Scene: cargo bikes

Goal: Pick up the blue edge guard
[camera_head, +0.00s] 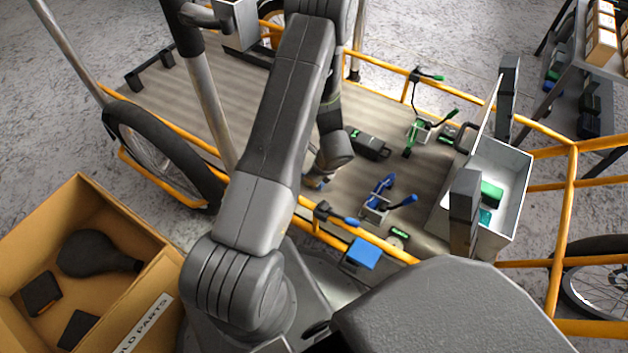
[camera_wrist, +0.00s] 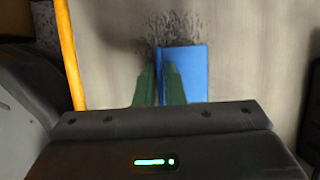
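In the wrist view, the blue edge guard (camera_wrist: 195,75) shows as a flat bright blue panel with a darker narrow strip along its left side. My gripper (camera_wrist: 160,72) has its two dark green fingers close together on either side of that strip. They appear shut on it, with the panel extending to the right. In the head view, my arm covers most of the gripper (camera_head: 318,182). Only a small bit of blue shows there, low over the deck near the yellow rail. Whether the guard touches the deck cannot be told.
The cargo deck (camera_head: 245,90) has yellow rails around it. On it lie a blue-handled clamp tool (camera_head: 380,192), a dark green-marked device (camera_head: 368,144) and a white open box (camera_head: 505,165). A blue square (camera_head: 362,254) is at the front rail. A cardboard box (camera_head: 120,215) stands left.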

